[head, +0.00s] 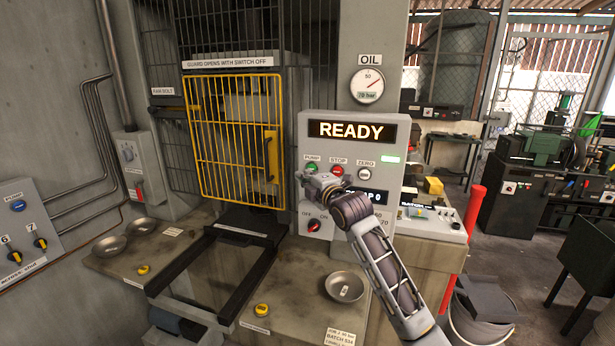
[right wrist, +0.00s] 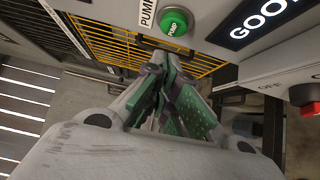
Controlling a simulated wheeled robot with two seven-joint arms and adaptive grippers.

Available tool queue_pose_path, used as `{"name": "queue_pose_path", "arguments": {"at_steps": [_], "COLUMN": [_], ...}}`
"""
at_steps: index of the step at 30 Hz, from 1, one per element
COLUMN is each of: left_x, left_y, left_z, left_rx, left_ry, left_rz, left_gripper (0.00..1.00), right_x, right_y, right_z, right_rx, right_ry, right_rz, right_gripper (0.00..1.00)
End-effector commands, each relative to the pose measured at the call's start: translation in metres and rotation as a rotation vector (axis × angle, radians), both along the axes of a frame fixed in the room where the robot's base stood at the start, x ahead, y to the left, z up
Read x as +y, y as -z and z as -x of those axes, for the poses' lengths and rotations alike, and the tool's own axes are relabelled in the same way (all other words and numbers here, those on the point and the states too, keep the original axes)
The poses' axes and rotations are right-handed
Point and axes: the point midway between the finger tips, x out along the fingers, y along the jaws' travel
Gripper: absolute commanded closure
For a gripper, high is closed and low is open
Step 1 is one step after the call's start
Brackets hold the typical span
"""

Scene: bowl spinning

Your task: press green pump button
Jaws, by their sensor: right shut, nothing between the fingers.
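The green pump button (head: 311,168) sits on the front of the grey control panel (head: 312,128), under a PUMP label. In the right wrist view the round green button (right wrist: 174,22) is near the top edge, marked PUMP. My right gripper (head: 309,182) is in front of the panel, just below the button in the picture, and hides part of what is there. In the wrist view its shut, empty green-padded fingers (right wrist: 163,72) point toward the panel, with the button above their tips. I see no contact with the button. My left gripper is not in view.
The red STOP button (head: 337,171) and white ZERO button (head: 363,174) are to the right. A red switch (head: 314,225) is below. The display (head: 351,131) reads READY. A yellow mesh guard (head: 232,140) stands left; a metal bowl (head: 344,287) is on the bench.

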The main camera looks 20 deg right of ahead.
Motion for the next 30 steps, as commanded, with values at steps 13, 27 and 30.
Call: {"name": "queue_pose_path", "arguments": {"at_steps": [13, 27, 30], "left_x": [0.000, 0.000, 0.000], "left_y": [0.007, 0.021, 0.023], "left_z": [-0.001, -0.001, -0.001], "left_rx": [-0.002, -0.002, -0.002], "left_ry": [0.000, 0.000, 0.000], "left_rz": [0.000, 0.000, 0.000], "left_gripper": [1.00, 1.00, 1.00], "right_x": [-0.004, -0.013, -0.014], "right_y": [0.001, 0.002, 0.002], "right_z": [0.020, 0.064, 0.074], "right_rx": [-0.001, -0.001, -0.001], "right_ry": [0.000, 0.000, 0.000], "right_rz": [0.001, 0.002, 0.002], "right_gripper": [1.00, 1.00, 1.00]}}
